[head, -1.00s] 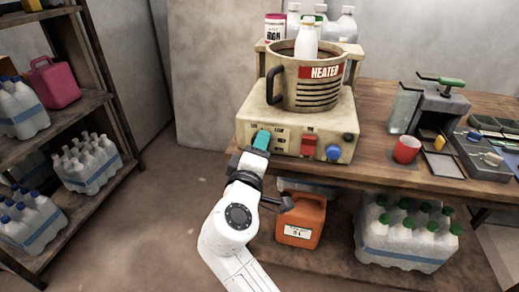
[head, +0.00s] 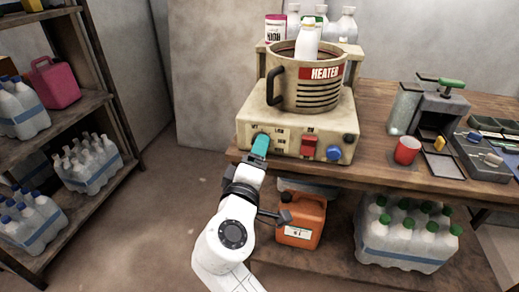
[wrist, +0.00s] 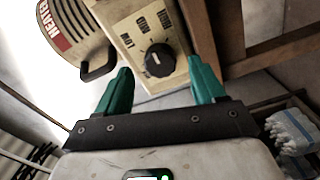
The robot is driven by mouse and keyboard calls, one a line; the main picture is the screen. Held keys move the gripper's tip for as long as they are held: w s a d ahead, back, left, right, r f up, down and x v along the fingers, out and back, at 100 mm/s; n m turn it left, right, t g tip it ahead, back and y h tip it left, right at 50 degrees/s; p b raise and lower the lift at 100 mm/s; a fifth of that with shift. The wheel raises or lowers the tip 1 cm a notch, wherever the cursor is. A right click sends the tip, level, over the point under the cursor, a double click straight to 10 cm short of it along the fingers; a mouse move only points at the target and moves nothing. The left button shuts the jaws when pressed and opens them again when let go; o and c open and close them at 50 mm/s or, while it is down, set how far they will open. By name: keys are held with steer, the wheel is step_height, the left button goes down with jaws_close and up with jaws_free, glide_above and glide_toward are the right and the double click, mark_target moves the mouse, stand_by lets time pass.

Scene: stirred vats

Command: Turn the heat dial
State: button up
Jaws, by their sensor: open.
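The heat dial (wrist: 159,60) is a round black knob with a white pointer mark on the cream front panel, seen between my fingers in the wrist view. In the head view my gripper hides most of it. The heater base (head: 296,125) stands on the bench with the vat (head: 307,90), labelled HEATER, on top. My gripper (head: 259,144) is open, with teal fingers pointing at the panel's left end. In the wrist view my gripper (wrist: 160,88) has one finger on each side of the dial, apart from it, with nothing held.
A red switch (head: 309,145) and a blue knob (head: 333,153) sit right of the dial. An orange jug (head: 301,220) is below the bench, near my arm. A red cup (head: 407,150) is farther right.

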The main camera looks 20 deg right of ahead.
steer(key=v, duration=0.8)
steer(key=s+d+f+m+g+y, duration=0.2)
steer(key=s+d+f+m+g, duration=0.15)
steer(key=s+d+f, duration=0.5)
steer(key=s+d+f+m+g+y, duration=0.2)
steer(key=s+d+f+g, duration=0.3)
steer(key=f, duration=0.7)
steer(key=s+d+f+m+g+y, duration=0.1)
steer(key=s+f+g+y, duration=0.2)
steer(key=s, duration=0.4)
steer(key=s+f+m+g+y, duration=0.25)
steer(key=s+f, duration=0.25)
steer(key=s, duration=0.3)
step_height(320, 180, up, 15)
steer(key=p, duration=1.5)
steer(key=shift+s+a+n+y, duration=0.2)
steer(key=shift+s+n+y, duration=0.05)
steer(key=shift+n+y, duration=0.2)
